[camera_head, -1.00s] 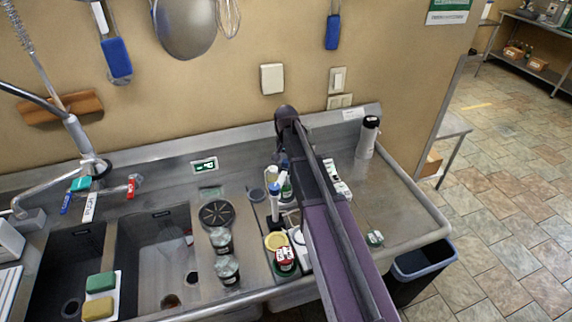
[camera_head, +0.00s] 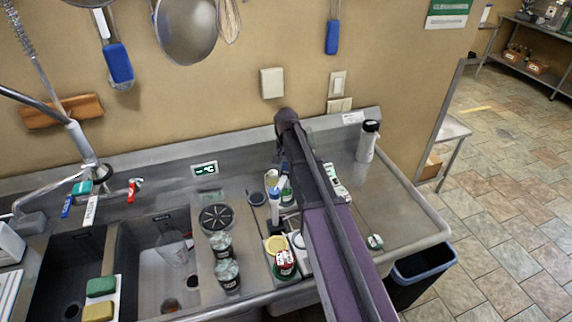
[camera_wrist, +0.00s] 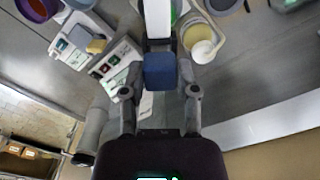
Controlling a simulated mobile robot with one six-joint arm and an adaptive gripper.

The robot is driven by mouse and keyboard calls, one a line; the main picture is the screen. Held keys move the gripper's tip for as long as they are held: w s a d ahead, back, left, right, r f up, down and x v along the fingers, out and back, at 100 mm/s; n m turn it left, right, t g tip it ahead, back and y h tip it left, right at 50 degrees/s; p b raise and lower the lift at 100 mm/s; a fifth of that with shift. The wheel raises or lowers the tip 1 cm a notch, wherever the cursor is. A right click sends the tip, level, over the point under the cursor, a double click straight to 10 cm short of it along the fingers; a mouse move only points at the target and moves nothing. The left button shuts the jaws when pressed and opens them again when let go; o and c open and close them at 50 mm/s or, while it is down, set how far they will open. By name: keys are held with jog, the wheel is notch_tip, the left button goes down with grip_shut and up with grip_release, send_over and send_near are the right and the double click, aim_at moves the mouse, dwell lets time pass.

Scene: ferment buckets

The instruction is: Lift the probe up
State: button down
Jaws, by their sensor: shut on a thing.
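The probe appears as a blue block (camera_wrist: 160,72) with a white shaft running away from it at the top middle of the wrist view. My gripper (camera_wrist: 160,50) has its two dark fingers on either side of this blue part and is shut on it. In the head view my arm hides most of the gripper. An upright white-and-blue stick (camera_head: 274,200) shows just left of my arm, above the counter's cluster of containers. I cannot tell how far the probe's lower end is from the things below it.
A red-labelled jar (camera_head: 285,262) and a yellow lid (camera_head: 274,244) stand close by. Two dark jars (camera_head: 227,272) stand left, near the sink (camera_head: 165,275). The right counter is mostly clear.

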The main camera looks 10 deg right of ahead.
jog(key=shift+r+p, duration=2.4)
jog(key=shift+r, duration=0.2)
jog(key=shift+w, duration=0.15)
jog(key=c, duration=0.8)
grip_release()
jog(key=o, duration=0.4)
jog(key=shift+r, duration=0.1)
jog(key=shift+o, duration=0.2)
jog(key=shift+f, duration=0.25)
